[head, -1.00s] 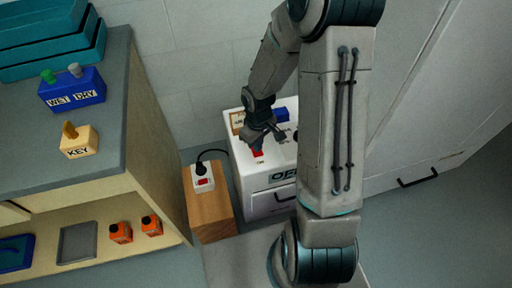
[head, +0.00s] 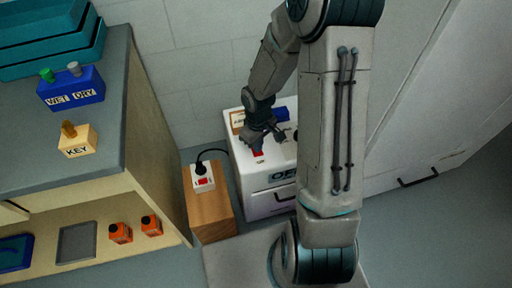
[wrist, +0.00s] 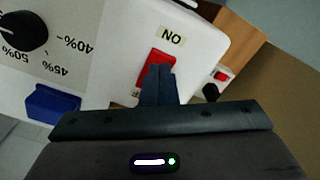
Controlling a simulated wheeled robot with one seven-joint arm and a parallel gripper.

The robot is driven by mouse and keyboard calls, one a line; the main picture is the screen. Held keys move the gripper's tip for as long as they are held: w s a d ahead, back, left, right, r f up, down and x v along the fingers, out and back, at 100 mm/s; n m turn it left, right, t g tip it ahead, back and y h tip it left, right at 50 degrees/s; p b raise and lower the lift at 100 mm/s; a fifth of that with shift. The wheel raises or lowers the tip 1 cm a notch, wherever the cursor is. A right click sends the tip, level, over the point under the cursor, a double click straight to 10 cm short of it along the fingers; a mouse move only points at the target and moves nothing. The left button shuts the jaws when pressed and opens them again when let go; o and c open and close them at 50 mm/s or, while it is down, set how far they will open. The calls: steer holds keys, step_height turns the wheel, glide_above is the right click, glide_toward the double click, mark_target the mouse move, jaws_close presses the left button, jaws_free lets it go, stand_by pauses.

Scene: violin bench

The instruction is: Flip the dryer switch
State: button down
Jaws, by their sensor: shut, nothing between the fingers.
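The dryer (head: 240,178) is a white box standing against the wall, with a front sign partly hidden by my arm. Its red switch (head: 258,153) sits on the top panel beside a small "ON" label. In the wrist view the red switch (wrist: 157,66) shows just beyond my fingertips, with the label "ON" (wrist: 171,36) upside down past it. My gripper (head: 257,146) is shut and empty, reaching down over the switch. In the wrist view the closed fingers (wrist: 159,76) overlap the near part of the switch. I cannot tell whether they touch it.
A black dial (wrist: 22,31) with percent marks and a blue block (wrist: 52,103) are on the dryer top. A white plug box (head: 203,178) with a red switch stands on a wooden block (head: 211,215). A bench (head: 120,120) is at the left.

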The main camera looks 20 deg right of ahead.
steer(key=shift+f+b, duration=0.55)
steer(key=shift+f, duration=0.15)
steer(key=shift+r, duration=0.1)
steer(key=shift+r+p, duration=3.2)
steer(key=shift+r, duration=0.25)
steer(key=shift+r, duration=0.1)
steer(key=s+r+m+t+p, duration=0.1)
steer(key=s+r+p, duration=0.3)
steer(key=r, duration=0.9)
steer(key=s+r+m+t+p, duration=0.1)
steer(key=s+r+m+p, duration=0.2)
steer(key=r, duration=0.9)
steer(key=s+r+m+p, duration=0.2)
steer(key=s+r+p, duration=0.4)
steer(key=r+p, duration=0.3)
step_height(320, 180, up, 5)
steer(key=shift+s+f+t, duration=0.15)
steer(key=shift+s+t, duration=0.25)
steer(key=shift+a, duration=0.1)
